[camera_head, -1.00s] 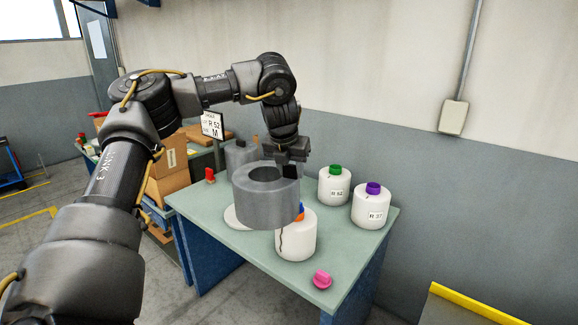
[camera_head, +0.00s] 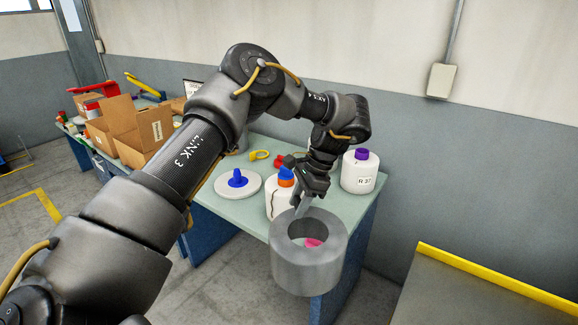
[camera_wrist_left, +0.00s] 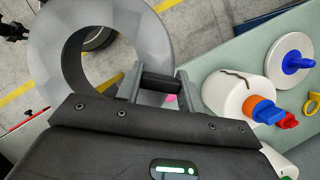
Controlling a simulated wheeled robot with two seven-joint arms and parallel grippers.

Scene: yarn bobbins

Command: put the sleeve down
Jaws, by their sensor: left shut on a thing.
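The sleeve is a thick grey ring (camera_head: 306,271) with a wide round hole. My left gripper (camera_head: 304,207) is shut on its wall at the rim and holds it up, hole facing upward. In the head view it covers the front right corner of the green table (camera_head: 221,203). In the left wrist view the sleeve (camera_wrist_left: 152,45) is at the upper left, with floor behind much of it, and the gripper jaws (camera_wrist_left: 158,84) grip its near wall. A pink object (camera_head: 312,243) shows through the hole.
A white bobbin with a crack and orange top (camera_head: 277,204) stands close behind the sleeve. A bobbin marked R 37 with a purple top (camera_head: 359,172) stands at the right. A white disc with a blue knob (camera_head: 237,188) lies left. A yellow-edged surface (camera_head: 490,275) is at the right.

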